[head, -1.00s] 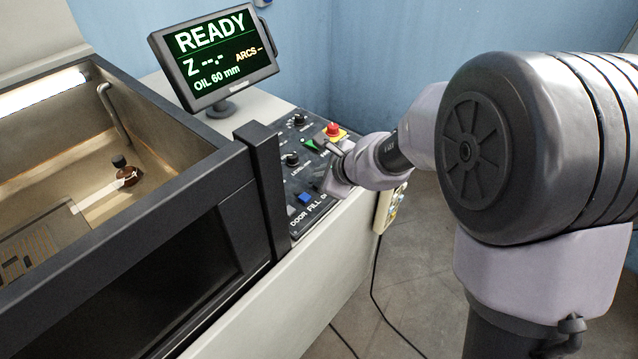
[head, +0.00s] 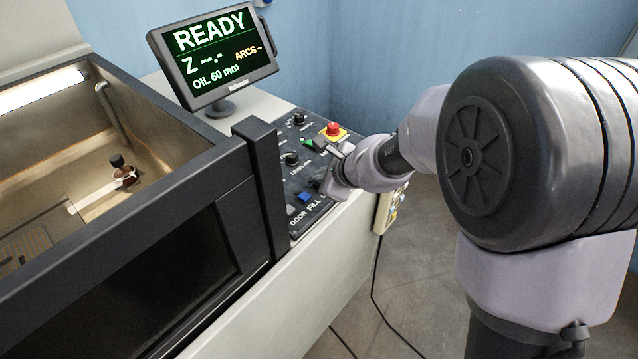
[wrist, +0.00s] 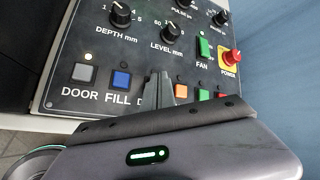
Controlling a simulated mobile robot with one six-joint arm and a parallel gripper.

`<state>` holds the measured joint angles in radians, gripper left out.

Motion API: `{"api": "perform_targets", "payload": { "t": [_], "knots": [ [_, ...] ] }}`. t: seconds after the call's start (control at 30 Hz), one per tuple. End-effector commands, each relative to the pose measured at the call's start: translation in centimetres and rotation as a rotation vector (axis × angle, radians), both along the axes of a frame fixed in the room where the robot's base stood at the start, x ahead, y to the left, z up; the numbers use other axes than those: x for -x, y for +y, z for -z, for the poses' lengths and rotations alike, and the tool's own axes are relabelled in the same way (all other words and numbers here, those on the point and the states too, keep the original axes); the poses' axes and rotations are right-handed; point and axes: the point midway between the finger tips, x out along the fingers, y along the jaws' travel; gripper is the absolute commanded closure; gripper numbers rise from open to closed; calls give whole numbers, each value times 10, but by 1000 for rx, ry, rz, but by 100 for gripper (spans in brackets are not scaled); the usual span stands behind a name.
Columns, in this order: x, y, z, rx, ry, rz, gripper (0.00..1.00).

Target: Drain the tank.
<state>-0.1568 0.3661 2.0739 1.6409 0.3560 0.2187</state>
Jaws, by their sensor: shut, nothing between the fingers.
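The open tank (head: 165,120) is at the left in the head view, with a bent pipe (head: 112,108) at its back corner. The screen (head: 213,55) reads READY and OIL 60 mm. The control panel (head: 292,165) lies right of the tank. In the wrist view, my gripper (wrist: 160,88) is shut and empty, its fingers over the panel just right of the blue FILL button (wrist: 121,80). The fingers hide the button there and most of its label, of which a D shows. I cannot tell whether they touch it. My gripper also shows in the head view (head: 328,183).
An orange button (wrist: 181,90), a green FAN switch (wrist: 204,48) and a red POWER knob (wrist: 231,57) are to the right. A dark post (head: 262,185) stands between tank and panel.

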Motion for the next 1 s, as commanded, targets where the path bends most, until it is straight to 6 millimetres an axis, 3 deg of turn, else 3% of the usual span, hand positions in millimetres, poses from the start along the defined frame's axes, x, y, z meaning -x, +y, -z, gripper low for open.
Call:
{"api": "perform_targets", "payload": {
  "t": [0.77, 1.0],
  "knots": [
    [0, 0, 6, 0, 0, 0, 100],
    [0, 0, -3, 0, 0, 0, 100]
  ]
}}
